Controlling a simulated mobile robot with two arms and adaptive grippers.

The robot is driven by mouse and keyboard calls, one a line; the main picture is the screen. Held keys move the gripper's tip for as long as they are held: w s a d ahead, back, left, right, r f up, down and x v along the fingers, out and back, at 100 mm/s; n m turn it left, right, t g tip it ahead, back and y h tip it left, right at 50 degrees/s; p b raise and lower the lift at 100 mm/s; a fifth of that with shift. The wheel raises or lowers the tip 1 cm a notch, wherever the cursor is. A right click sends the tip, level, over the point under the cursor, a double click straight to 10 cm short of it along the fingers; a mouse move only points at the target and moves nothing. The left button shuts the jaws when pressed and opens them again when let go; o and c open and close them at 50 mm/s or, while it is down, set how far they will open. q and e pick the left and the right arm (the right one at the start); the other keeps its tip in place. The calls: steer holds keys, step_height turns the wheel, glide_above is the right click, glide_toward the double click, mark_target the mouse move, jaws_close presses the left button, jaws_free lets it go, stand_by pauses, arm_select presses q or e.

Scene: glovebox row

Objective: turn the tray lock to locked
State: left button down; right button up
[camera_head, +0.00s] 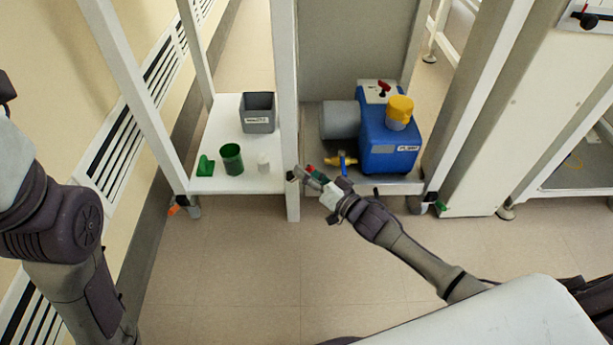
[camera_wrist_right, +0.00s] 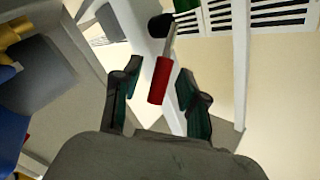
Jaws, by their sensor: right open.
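A lever with a red grip (camera_wrist_right: 158,80) and a thin metal shaft ends at a black knob (camera_wrist_right: 160,25) near a white post in the right wrist view. I take it to be the tray lock; no label shows. My right gripper (camera_wrist_right: 159,76) is open, with one finger on each side of the red grip and gaps visible. In the head view my right gripper (camera_head: 314,178) is at the front of the white post, and the black knob (camera_head: 290,176) shows beside it. The fingers partly hide the lever there. My left gripper is out of view; only its arm shows.
A blue pump (camera_head: 385,135) with a yellow cap stands on the shelf right of the white post (camera_head: 286,75). The left shelf (camera_head: 220,107) holds a grey bin (camera_head: 258,112), a green cup (camera_head: 232,158) and small items. The floor in front is clear.

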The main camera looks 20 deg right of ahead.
steer(key=shift+w+a, duration=0.15)
steer(key=shift+w, duration=0.1)
jaws_close()
